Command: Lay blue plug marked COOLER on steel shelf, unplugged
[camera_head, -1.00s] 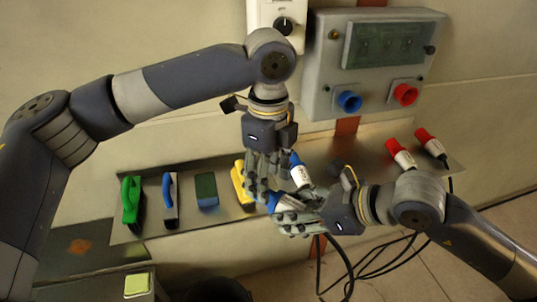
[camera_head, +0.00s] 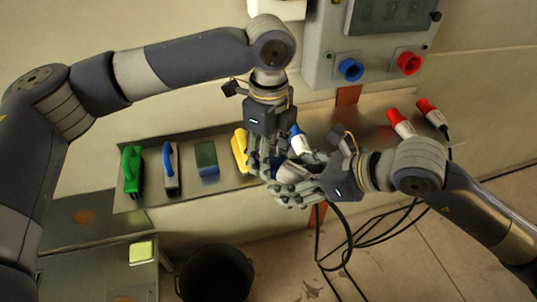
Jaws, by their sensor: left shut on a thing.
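A blue-and-white plug (camera_head: 286,171) is between my two grippers, in front of the steel shelf (camera_head: 222,181). It is mostly hidden by fingers. My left gripper (camera_head: 266,168) comes down from above and is shut on this plug. My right gripper (camera_head: 290,186) comes in from the right with its fingers around the same plug; whether they close on it I cannot tell. A second blue-and-white plug (camera_head: 299,141) is on the shelf just behind the grippers. I cannot read a COOLER mark on either plug.
A green brush (camera_head: 131,170), blue-handled brush (camera_head: 170,168), sponge block (camera_head: 206,158) and yellow-handled tool (camera_head: 240,150) stand on the shelf's left. Two red plugs (camera_head: 400,123) (camera_head: 430,110) lie right. Blue (camera_head: 350,69) and red (camera_head: 408,63) sockets are above. Black cables (camera_head: 352,240) hang below.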

